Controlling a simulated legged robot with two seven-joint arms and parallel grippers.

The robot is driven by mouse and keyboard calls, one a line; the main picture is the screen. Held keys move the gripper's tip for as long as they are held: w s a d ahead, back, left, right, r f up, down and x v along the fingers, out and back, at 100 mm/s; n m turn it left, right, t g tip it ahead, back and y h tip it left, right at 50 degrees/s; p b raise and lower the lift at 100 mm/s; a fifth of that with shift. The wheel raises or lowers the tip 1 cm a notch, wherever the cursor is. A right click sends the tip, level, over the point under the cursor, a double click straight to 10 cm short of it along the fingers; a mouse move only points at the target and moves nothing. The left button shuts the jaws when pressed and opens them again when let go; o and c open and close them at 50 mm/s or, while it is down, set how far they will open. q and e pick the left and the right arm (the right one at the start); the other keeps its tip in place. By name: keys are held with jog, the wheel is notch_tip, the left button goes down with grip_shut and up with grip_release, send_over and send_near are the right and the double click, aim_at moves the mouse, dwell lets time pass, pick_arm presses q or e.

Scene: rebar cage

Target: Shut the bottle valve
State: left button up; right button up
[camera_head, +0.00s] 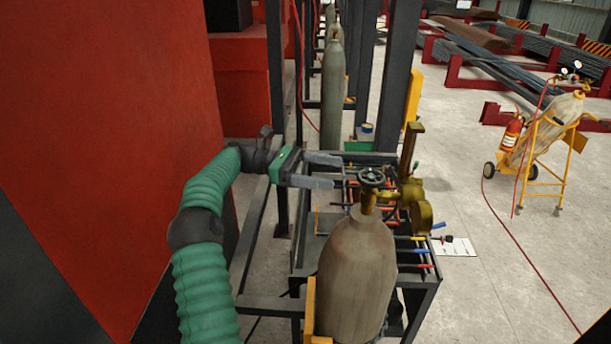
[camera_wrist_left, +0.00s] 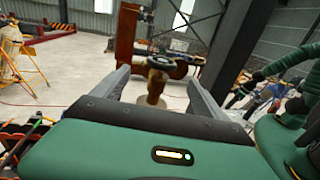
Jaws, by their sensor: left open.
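The gas bottle (camera_head: 357,270) stands upright in the lower middle of the head view, grey-brown with a brass valve (camera_head: 369,203) on its neck. A dark round handwheel (camera_head: 371,177) tops the valve. My left gripper (camera_head: 336,171) is open and empty, just left of the handwheel, with its fingers pointing right towards it. In the left wrist view the handwheel (camera_wrist_left: 161,63) and brass valve body show ahead, in the gap between the two open fingers (camera_wrist_left: 157,88). No contact with the wheel shows.
A brass regulator (camera_head: 421,212) sits right of the valve. A dark metal rack (camera_head: 420,283) with coloured-handled tools stands around the bottle. A red panel (camera_head: 100,130) fills the left.

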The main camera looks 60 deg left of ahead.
pick_arm(q)
jog(key=v, duration=0.6)
jog(key=shift+a+p, duration=0.4)
jog(key=shift+a, duration=0.05)
jog(key=shift+s+d, duration=0.1)
jog(key=shift+d, duration=0.1)
jog(key=shift+a+f, duration=0.1)
jog(key=shift+f, duration=0.05)
